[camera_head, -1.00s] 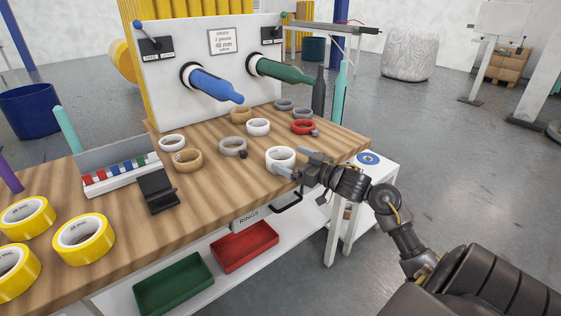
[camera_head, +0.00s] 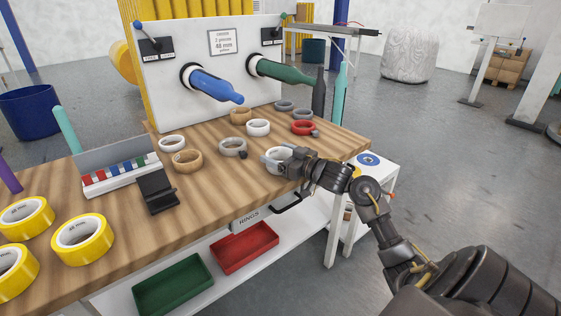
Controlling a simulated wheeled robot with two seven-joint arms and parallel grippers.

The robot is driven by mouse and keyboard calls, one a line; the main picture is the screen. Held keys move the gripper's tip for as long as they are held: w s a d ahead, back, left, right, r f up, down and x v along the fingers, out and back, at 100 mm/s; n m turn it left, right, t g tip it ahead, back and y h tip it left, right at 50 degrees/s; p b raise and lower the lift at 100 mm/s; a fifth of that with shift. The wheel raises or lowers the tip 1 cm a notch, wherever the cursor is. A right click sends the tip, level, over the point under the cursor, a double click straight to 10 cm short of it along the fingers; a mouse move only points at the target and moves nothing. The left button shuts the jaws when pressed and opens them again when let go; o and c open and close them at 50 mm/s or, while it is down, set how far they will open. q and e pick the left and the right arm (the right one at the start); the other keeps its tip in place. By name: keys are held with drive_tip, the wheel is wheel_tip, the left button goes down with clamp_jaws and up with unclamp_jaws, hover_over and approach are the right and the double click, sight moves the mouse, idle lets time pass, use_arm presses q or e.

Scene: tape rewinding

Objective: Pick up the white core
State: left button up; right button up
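A white core (camera_head: 274,151) lies on the wooden table near its front right edge. My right gripper (camera_head: 279,163) is at this core, with its fingers low over the ring's near right side. The fingers and hand hide part of the ring, so I cannot tell whether they are closed on it. Two other whitish rings lie farther off, one in the middle (camera_head: 258,127) and one to the left (camera_head: 172,143). My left gripper is not in view.
A grey ring (camera_head: 232,147), a tan ring (camera_head: 186,161) and a red ring (camera_head: 303,127) lie nearby. Blue (camera_head: 214,87) and green (camera_head: 282,70) spindles jut over the table's back. A black stand (camera_head: 157,191) and yellow tape rolls (camera_head: 83,240) are at left.

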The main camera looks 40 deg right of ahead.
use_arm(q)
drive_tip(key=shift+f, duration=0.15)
use_arm(e)
drive_tip(key=c, duration=0.3)
drive_tip(key=shift+r, duration=0.15)
drive_tip(key=shift+c, duration=0.2)
drive_tip(key=shift+r, duration=0.25)
wheel_tip(320, 180, up, 2)
drive_tip(key=shift+r+p, duration=0.25)
drive_tip(key=shift+p, duration=0.3)
use_arm(q)
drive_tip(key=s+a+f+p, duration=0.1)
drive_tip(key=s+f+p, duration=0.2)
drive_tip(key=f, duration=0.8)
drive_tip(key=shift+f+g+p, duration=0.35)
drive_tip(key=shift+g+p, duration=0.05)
drive_tip(key=shift+p, duration=0.3)
use_arm(e)
drive_tip(key=s+a+r, duration=0.6)
drive_tip(key=a+r, duration=0.3)
drive_tip(key=a, duration=0.4)
drive_tip(key=shift+r, duration=0.35)
